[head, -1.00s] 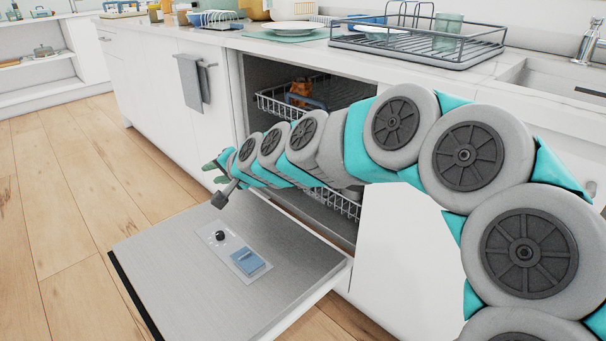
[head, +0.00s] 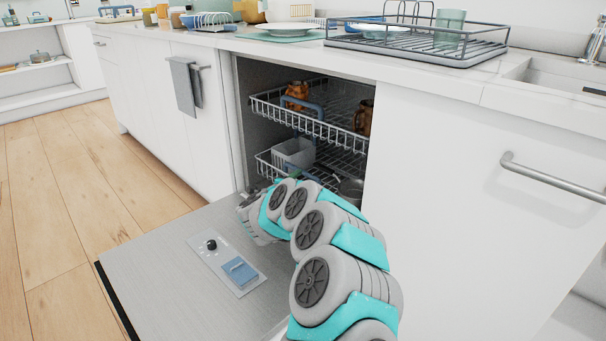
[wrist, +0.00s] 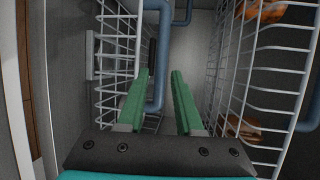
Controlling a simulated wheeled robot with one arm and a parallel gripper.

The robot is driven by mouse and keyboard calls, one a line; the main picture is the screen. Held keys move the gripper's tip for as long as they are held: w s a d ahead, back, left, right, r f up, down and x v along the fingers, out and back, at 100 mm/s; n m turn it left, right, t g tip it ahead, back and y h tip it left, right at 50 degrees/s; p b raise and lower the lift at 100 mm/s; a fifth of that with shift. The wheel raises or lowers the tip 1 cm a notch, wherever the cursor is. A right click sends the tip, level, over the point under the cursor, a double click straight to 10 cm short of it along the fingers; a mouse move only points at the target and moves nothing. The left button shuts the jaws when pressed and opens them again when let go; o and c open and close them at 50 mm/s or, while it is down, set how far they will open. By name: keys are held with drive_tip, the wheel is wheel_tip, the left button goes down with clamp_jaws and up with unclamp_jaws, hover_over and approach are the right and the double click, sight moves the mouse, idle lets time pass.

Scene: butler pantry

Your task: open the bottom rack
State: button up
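The dishwasher's bottom rack (head: 268,167) is a white wire basket inside the cavity, low behind the open door (head: 160,265). It holds a light grey bin (head: 292,154) and dark cookware, partly hidden by my arm. In the wrist view, turned sideways, the bottom rack (wrist: 113,62) is on the left, and its blue bar handle (wrist: 156,60) runs down between my gripper's (wrist: 160,72) green fingers. The fingers are apart, with the handle nearer the left one; I cannot tell whether they touch it. In the head view my arm hides the fingers.
The upper rack (head: 262,106) holds brown mugs (head: 297,93) and has a blue handle; in the wrist view it (wrist: 258,75) is close on the right. The door lies lowered beneath my arm. Counter (head: 440,75) and drying rack (head: 420,40) are above. Floor (head: 70,200) is clear at left.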

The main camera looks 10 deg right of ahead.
drive_tip(key=x, duration=0.5)
drive_tip(key=shift+w+d, duration=0.3)
drive_tip(key=shift+w, duration=0.05)
drive_tip(key=shift+w+f, duration=0.15)
drive_tip(key=shift+w, duration=0.15)
drive_tip(key=shift+c, duration=0.2)
drive_tip(key=shift+d, duration=0.1)
clamp_jaws()
idle(0.8)
